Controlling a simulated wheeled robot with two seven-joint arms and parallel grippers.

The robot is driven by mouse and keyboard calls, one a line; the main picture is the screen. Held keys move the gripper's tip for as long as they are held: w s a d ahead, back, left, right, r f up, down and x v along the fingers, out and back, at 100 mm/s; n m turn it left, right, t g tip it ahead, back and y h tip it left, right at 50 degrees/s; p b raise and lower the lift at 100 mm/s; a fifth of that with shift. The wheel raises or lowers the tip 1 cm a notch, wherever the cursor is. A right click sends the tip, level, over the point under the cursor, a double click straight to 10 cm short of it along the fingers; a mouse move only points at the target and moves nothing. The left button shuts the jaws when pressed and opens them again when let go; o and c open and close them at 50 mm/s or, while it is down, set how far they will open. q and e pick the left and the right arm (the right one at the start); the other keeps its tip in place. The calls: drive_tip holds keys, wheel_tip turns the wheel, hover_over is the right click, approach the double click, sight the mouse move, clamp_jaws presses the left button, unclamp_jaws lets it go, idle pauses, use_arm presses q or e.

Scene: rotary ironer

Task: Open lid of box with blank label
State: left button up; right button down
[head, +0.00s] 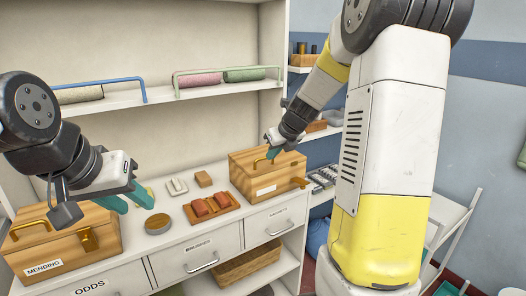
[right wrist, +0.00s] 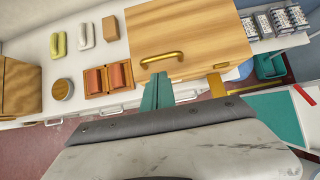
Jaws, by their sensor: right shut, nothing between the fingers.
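The wooden box with a blank white label (head: 241,180) stands at the right end of the counter, and its lid is down. Its brass lid handle (right wrist: 162,57) shows in the right wrist view. My right gripper (head: 271,153) is shut and empty over this lid; its teal fingertips (right wrist: 158,76) are close by the handle, and I cannot tell if they touch. A second wooden box (head: 75,247), labelled MENDING, stands closed at the left end. My left gripper (head: 131,199) is open and empty, above the counter beside the MENDING box.
Between the boxes are a round tin (head: 158,224), a wooden tray (head: 190,216) with two reddish blocks, a small wooden block (head: 203,179) and pale items (head: 177,187). Drawers (head: 200,255) lie below. A shelf (head: 150,98) with rolls and rails runs above the counter.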

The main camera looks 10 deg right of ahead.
sight(262, 167)
drive_tip(key=x, duration=0.5)
drive_tip(key=shift+w+f, duration=0.2)
drive_tip(key=shift+f, duration=0.05)
drive_tip(key=shift+r, duration=0.1)
